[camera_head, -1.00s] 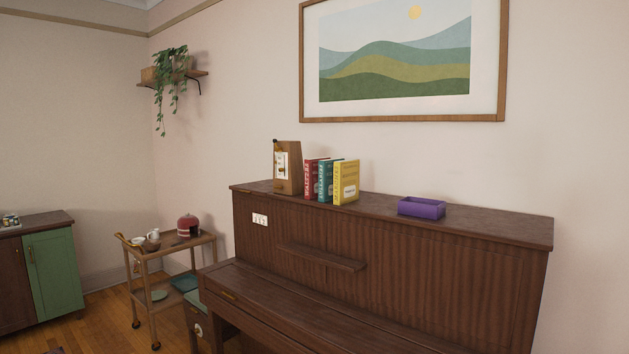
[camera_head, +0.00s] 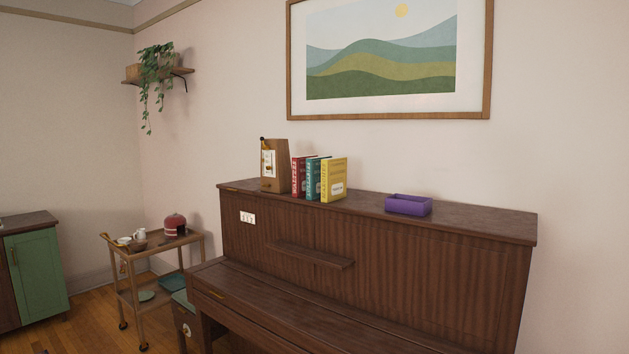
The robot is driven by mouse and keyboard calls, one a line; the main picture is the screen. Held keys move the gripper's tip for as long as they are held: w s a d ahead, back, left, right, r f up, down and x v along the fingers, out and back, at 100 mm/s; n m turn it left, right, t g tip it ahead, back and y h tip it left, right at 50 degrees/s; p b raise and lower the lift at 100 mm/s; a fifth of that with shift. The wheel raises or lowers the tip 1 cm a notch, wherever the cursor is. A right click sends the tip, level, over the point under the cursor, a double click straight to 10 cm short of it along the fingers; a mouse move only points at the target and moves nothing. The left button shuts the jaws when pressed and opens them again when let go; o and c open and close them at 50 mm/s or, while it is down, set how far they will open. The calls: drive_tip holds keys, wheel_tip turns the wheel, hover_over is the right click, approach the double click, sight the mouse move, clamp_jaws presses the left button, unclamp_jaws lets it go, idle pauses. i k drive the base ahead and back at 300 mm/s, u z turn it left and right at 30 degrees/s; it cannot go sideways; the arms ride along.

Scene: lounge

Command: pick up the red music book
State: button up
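The red music book (camera_head: 298,177) stands upright on top of the brown upright piano (camera_head: 463,222). It is the leftmost of a row of three books. A teal book (camera_head: 313,179) stands right beside it, then a yellow book (camera_head: 335,180). The red book's spine faces me, and its right cover is mostly hidden by the teal book. A wooden metronome-like box (camera_head: 279,166) stands close on its left. My gripper does not show in the head view.
A purple open tray (camera_head: 408,205) sits on the piano top to the right. A wooden trolley (camera_head: 194,244) with crockery stands left of the piano, and a green-doored cabinet (camera_head: 38,272) at far left. A framed picture (camera_head: 290,60) hangs above.

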sight(299, 163)
drive_tip(key=z, duration=0.05)
drive_tip(key=k, duration=1.25)
drive_tip(key=u, duration=0.6)
drive_tip(key=i, duration=1.45)
drive_tip(key=u, duration=0.45)
drive_tip(key=i, duration=1.65)
drive_tip(key=z, duration=1.2)
drive_tip(key=i, duration=0.85)
drive_tip(key=z, duration=0.35)
drive_tip(key=k, duration=0.9)
drive_tip(key=z, duration=0.15)
